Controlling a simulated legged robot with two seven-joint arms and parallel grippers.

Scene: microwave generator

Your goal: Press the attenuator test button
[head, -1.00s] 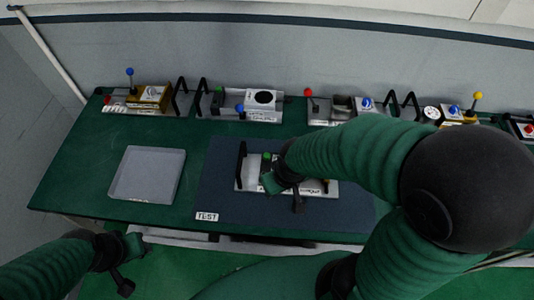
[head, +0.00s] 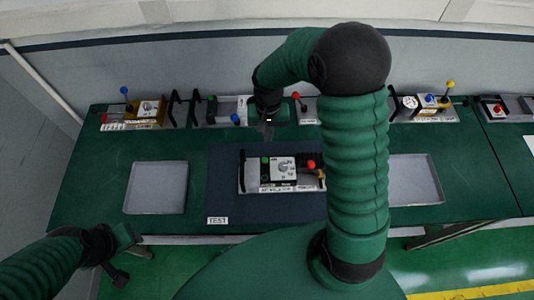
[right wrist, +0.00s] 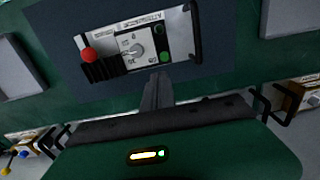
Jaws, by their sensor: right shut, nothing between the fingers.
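The attenuator module (head: 258,185) is a light panel with a green button (head: 265,160), a dial (head: 284,168), a red knob (head: 311,164) and black handles. It sits on the dark mat (head: 222,190) marked TEST. In the right wrist view the module (right wrist: 112,38) shows upside down, with the green button (right wrist: 164,57) nearest my fingers. My right gripper (head: 268,130) is shut and empty. It is beyond the module's far edge, apart from it. My left gripper (head: 122,272) is low at the left, off the table's front edge; its jaws are unclear.
A shallow grey tray (head: 156,188) lies left of the mat and another (head: 416,180) lies right, partly behind my arm. Other modules line the back, including one with a blue ball lever (head: 124,90) and one with a yellow ball lever (head: 450,84).

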